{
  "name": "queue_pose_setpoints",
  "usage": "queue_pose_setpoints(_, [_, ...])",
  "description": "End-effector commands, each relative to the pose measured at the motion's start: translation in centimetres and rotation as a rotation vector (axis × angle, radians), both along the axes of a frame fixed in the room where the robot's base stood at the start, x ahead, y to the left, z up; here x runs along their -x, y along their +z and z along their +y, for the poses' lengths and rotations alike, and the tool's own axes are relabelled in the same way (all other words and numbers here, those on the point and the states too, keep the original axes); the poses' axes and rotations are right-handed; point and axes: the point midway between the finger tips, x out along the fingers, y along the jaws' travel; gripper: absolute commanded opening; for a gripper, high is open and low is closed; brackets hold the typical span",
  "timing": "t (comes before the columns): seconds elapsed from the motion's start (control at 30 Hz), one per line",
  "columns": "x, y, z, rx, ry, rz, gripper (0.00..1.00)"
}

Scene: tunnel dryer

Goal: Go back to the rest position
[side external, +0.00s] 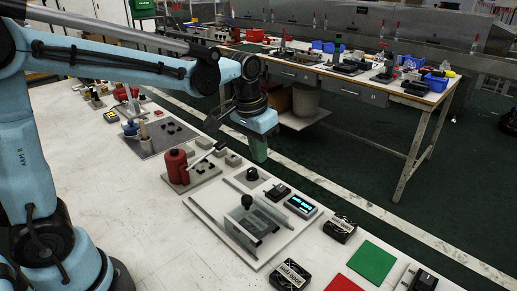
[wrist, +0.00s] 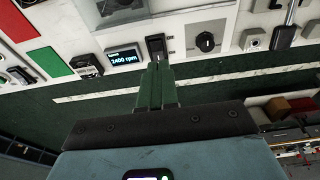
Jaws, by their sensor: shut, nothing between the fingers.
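My gripper (side external: 257,152) hangs from the light blue arm above the far edge of the white table, pointing down. In the wrist view its green fingers (wrist: 157,72) lie together, shut and empty. Below and to the right of it in the side view is a white panel (side external: 200,209) with a dark knob (side external: 252,174), a black switch (side external: 277,192) and a lit display (side external: 300,206).
A red cylinder (side external: 176,166) on a base stands left of the panel. Black boxes (side external: 340,228), a green plate (side external: 372,260) and a red plate (side external: 342,285) lie to the right. Beyond the table edge is dark green floor (side external: 330,150), then a second workbench (side external: 430,98).

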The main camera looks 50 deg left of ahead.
Motion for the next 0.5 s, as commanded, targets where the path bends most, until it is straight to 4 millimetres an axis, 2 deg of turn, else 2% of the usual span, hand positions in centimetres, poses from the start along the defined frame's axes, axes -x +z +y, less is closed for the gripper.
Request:
queue_pose_setpoints(0.03, [1.1, 0.5, 0.2, 0.001, 0.001, -0.029, 0.0])
queue_pose_setpoints(0.23, [4.7, 1.6, 1.0, 0.002, 0.002, -0.152, 0.0])
queue_pose_setpoints(0.5, [9.2, 1.2, 1.8, -0.003, 0.004, -0.315, 0.0])
